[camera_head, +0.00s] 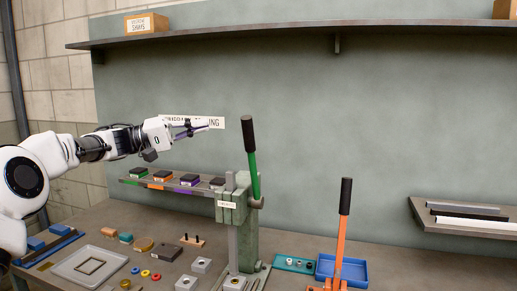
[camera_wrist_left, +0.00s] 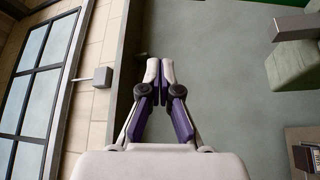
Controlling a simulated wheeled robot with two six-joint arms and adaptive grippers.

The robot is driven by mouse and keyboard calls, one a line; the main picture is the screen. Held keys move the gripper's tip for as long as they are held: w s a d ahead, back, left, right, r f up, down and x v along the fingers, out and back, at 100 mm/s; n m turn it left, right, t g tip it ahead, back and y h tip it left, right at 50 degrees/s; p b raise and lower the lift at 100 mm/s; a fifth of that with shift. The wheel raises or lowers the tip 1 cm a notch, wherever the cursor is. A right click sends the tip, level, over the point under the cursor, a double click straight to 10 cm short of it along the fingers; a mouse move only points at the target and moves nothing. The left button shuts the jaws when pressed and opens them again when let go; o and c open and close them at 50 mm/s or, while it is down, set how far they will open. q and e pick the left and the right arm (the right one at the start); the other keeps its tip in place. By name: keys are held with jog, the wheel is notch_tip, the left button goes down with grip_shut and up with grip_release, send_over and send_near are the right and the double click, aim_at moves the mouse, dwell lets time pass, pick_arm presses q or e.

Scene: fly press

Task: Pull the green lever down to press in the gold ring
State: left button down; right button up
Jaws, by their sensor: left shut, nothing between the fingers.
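The green lever (camera_head: 254,174) has a black grip (camera_head: 247,133) and stands nearly upright on the right side of the green press (camera_head: 238,214). My left gripper (camera_head: 208,126) is left of the black grip at about its height, apart from it. In the left wrist view the left gripper (camera_wrist_left: 160,70) has its fingertips together with nothing between them. Part of the green press (camera_wrist_left: 294,66) shows at the right of that view. A small gold piece, perhaps the ring, sits on the block (camera_head: 235,284) under the press. My right gripper is not in view.
An orange lever (camera_head: 342,218) with a black grip stands to the right, by a blue tray (camera_head: 350,268). A narrow shelf (camera_head: 137,183) with several dark blocks lies below my left gripper. Several small rings and blocks lie on the bench (camera_head: 200,232).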

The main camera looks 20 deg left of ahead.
aim_at(243, 126)
pick_arm(q)
jog(key=x, duration=0.3)
jog(key=s+f+x, duration=0.1)
jog(key=x, duration=0.3)
jog(key=d+p+x, duration=0.1)
jog(key=x, duration=0.2)
jog(key=shift+s+d+f, duration=0.1)
jog(key=shift+d+f, duration=0.15)
jog(key=shift+f, duration=0.1)
jog(key=shift+s+d+f, duration=0.1)
jog(key=shift+s+f, duration=0.05)
jog(key=shift+s, duration=0.4)
jog(key=shift+s+f, duration=0.15)
jog(key=shift+s, duration=0.35)
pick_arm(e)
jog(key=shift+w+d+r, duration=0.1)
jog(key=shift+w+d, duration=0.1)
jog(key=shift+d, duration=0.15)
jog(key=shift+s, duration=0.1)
